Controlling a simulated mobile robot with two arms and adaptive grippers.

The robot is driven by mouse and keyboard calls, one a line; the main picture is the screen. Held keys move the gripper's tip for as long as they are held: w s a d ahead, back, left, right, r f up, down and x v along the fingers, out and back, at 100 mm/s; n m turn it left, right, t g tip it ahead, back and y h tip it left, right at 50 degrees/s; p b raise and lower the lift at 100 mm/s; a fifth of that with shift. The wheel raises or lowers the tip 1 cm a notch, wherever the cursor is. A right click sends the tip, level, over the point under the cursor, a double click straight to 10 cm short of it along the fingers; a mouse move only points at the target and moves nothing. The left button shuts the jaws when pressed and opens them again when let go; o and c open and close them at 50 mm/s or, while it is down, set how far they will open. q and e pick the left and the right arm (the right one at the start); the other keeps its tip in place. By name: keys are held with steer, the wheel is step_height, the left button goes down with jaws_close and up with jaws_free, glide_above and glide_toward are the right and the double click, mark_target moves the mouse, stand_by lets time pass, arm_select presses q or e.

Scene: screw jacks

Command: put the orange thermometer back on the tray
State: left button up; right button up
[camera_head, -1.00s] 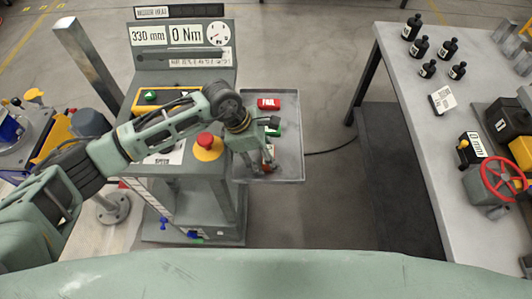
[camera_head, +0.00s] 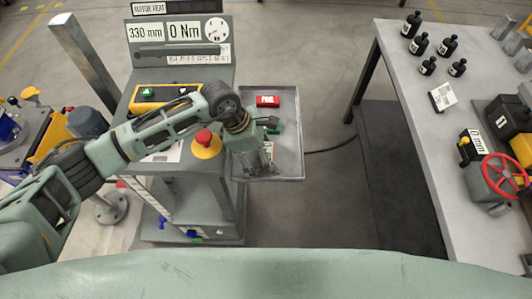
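The grey tray (camera_head: 290,155) is fixed at the right side of the test stand. My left gripper (camera_head: 262,170) points down over the front left part of the tray. Its fingers are small and partly overlap, so I cannot tell whether they are open or shut. I cannot make out the orange thermometer now; it may be hidden by the gripper. My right gripper is not in view.
A red block (camera_head: 267,101) lies at the back of the tray, and a green block (camera_head: 275,128) is partly hidden beside my gripper. A red emergency button (camera_head: 204,138) stands left of the tray. A workbench (camera_head: 405,85) with several black bottles is at the right.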

arm_select(q)
steer(key=shift+r, duration=0.15)
steer(key=shift+r+p, duration=0.25)
steer(key=shift+p, duration=0.15)
steer(key=shift+w+r+p, duration=0.1)
steer(key=shift+r+p, duration=0.3)
steer(key=shift+p, duration=0.1)
steer(key=b+v, duration=0.3)
steer(key=v, duration=0.8)
steer(key=shift+a+r+b, duration=0.2)
steer(key=shift+r+b, duration=0.1)
steer(key=shift+r, duration=0.05)
